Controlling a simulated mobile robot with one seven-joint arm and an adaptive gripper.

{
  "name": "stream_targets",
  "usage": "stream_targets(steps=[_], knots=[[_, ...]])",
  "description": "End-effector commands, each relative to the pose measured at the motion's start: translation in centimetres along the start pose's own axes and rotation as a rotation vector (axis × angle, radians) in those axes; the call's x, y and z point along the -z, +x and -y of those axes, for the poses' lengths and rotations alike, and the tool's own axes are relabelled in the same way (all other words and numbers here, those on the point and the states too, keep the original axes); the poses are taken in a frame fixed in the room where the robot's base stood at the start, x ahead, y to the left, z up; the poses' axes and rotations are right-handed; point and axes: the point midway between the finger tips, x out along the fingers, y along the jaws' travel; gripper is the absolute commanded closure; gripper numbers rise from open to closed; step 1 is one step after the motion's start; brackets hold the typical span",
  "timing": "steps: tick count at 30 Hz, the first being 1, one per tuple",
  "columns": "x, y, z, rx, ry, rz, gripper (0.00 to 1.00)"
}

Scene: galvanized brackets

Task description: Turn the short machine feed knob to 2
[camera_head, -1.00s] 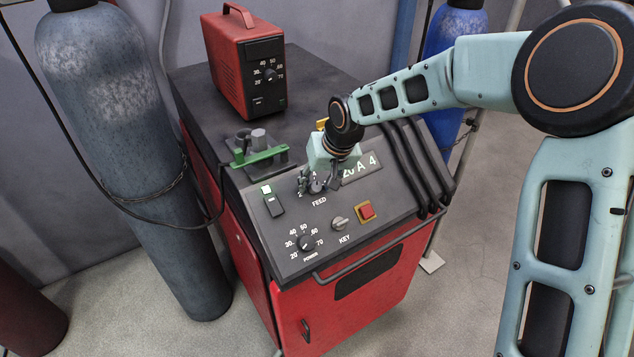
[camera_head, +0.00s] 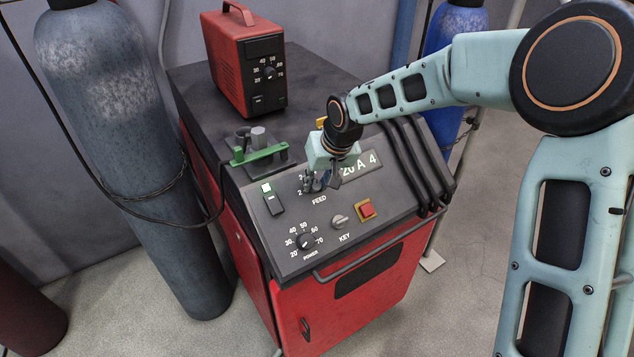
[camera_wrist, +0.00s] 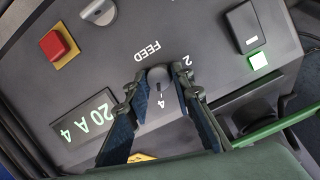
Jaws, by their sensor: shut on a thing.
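The feed knob (camera_wrist: 159,74) is a small grey knob above the word FEED on the black sloped panel (camera_head: 285,238) of the red machine. In the wrist view it sits between my gripper's fingertips (camera_wrist: 160,85), which are shut on its sides. In the head view my gripper (camera_head: 320,184) comes down on the knob from above and hides most of it. The dial marks 2 and 4 show in the wrist view, which is upside down. The knob's pointer is not clear. The lit display (camera_wrist: 85,130) reads 20 A 4.
A power knob (camera_head: 306,242), a key switch (camera_head: 340,221), a red button (camera_head: 366,209) and a lit rocker switch (camera_head: 273,201) share the panel. A green-barred fitting (camera_head: 262,155) stands behind it. A red box (camera_head: 240,65) sits on top. Black cables run down the right side.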

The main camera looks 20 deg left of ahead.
Motion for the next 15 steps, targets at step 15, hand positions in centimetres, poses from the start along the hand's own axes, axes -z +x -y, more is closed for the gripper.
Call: stream_targets(steps=[15], knots=[[-0.27, 0.37, 0.2, -0.097, -0.388, -0.03, 1.0]])
